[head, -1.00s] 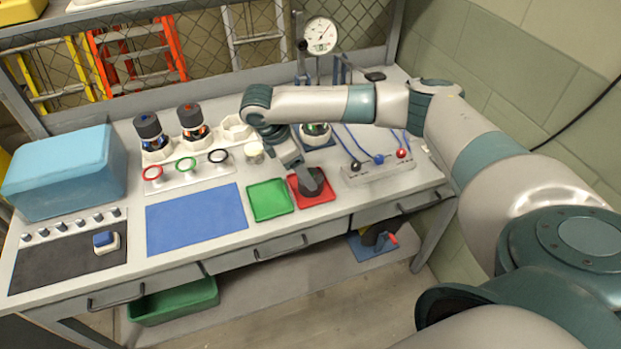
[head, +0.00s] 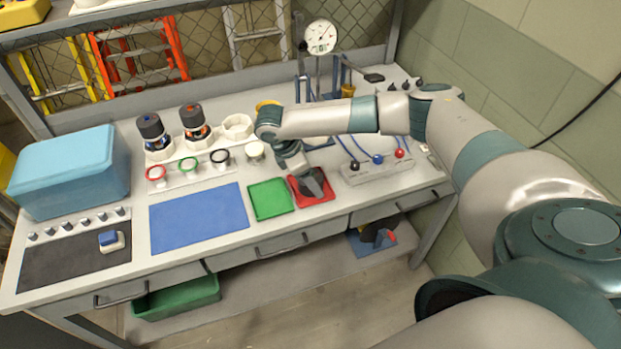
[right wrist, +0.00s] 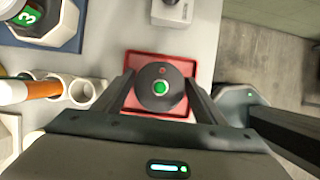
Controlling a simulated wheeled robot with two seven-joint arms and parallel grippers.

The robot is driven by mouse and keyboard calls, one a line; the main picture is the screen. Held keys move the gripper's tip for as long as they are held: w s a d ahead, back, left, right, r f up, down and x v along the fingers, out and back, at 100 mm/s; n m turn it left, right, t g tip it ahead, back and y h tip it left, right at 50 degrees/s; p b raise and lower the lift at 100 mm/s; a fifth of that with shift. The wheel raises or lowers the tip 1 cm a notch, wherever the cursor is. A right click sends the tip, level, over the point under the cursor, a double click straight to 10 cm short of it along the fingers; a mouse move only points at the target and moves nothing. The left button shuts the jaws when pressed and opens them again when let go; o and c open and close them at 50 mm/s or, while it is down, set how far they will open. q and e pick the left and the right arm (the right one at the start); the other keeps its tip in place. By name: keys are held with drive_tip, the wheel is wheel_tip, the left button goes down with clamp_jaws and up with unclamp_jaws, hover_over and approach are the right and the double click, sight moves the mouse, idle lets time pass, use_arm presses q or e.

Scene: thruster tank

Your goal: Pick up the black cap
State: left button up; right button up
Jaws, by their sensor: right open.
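The black cap (right wrist: 160,87) is round, with a green dot in its middle and a small red mark. It sits in the red tray (right wrist: 158,58), on the bench's front part. My right gripper (right wrist: 159,98) is open, with one finger on each side of the cap in the right wrist view; I cannot tell whether the fingers touch it. In the head view the gripper points down over the red tray (head: 326,198) and partly covers the cap (head: 309,187). My left gripper is not in view.
A green tray (head: 270,199) stands left of the red one, then a blue mat (head: 198,218). Behind are ring holders (head: 188,165) and two capped thrusters (head: 193,122). A block with coloured knobs (head: 377,170) stands to the right. The bench's front edge is close.

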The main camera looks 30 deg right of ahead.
sight(319, 176)
idle(0.3)
drive_tip(key=c, duration=0.8)
drive_tip(key=shift+r, duration=0.1)
drive_tip(key=shift+w+r+b, duration=0.1)
drive_tip(key=shift+r+b, duration=0.25)
drive_tip(key=shift+r, duration=0.15)
drive_tip(key=r, duration=0.1)
drive_tip(key=r+b, duration=0.1)
drive_tip(key=r, duration=0.1)
drive_tip(key=shift+s+d+r, duration=0.1)
drive_tip(key=shift+s+d, duration=0.2)
drive_tip(key=shift+s, duration=0.1)
drive_tip(key=s+d+r+b, duration=0.1)
drive_tip(key=s+d+r, duration=0.1)
drive_tip(key=s, duration=0.1)
drive_tip(key=s+d+r+b, duration=0.1)
drive_tip(key=s+d+r, duration=0.1)
drive_tip(key=s+d+r+b, duration=0.1)
drive_tip(key=s+d+r, duration=0.1)
drive_tip(key=s, duration=0.1)
drive_tip(key=shift+s+d+r, duration=0.2)
drive_tip(key=shift+s+r, duration=0.15)
